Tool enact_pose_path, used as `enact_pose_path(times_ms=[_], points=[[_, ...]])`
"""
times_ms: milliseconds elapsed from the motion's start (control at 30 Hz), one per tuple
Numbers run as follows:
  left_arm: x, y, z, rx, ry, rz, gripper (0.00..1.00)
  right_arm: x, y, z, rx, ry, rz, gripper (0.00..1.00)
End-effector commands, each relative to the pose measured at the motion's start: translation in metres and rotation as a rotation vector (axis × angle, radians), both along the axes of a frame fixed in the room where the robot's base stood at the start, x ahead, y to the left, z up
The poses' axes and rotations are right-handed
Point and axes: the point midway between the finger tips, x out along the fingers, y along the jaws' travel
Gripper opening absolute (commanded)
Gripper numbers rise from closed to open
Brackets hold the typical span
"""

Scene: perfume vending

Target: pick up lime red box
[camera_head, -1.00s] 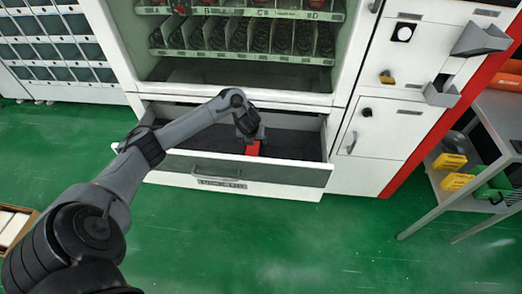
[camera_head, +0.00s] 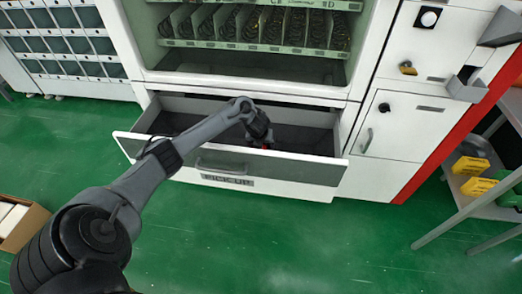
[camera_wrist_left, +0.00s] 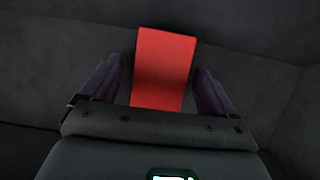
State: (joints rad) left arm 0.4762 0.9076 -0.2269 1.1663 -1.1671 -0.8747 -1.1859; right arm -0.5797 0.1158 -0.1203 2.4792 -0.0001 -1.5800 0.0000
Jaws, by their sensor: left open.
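The red box (camera_wrist_left: 163,68) lies in the dark open drawer of the vending machine. In the left wrist view it sits between the two fingers of my left gripper (camera_wrist_left: 158,88), with a visible gap on each side. The fingers are open. My right gripper is in neither view.
The pulled-out drawer (camera_head: 190,159) has a front panel and side walls around the gripper. The vending machine's glass front and shelves (camera_head: 250,45) rise above it. A metal rack (camera_head: 480,207) with yellow boxes (camera_head: 470,166) stands at right.

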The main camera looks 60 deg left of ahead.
Motion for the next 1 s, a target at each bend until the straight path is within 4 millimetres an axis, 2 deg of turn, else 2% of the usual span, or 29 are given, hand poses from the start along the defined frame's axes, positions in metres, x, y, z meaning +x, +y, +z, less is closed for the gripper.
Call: enact_pose_path(times_ms=[733, 1000], points=[[0.0012, 0.0015, -0.0065, 0.000, 0.000, -0.001, 0.88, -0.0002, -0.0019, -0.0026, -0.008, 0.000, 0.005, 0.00], [0.0011, 0.0013, -0.0065, 0.000, 0.000, -0.001, 0.48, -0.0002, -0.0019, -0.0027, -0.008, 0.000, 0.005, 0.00]])
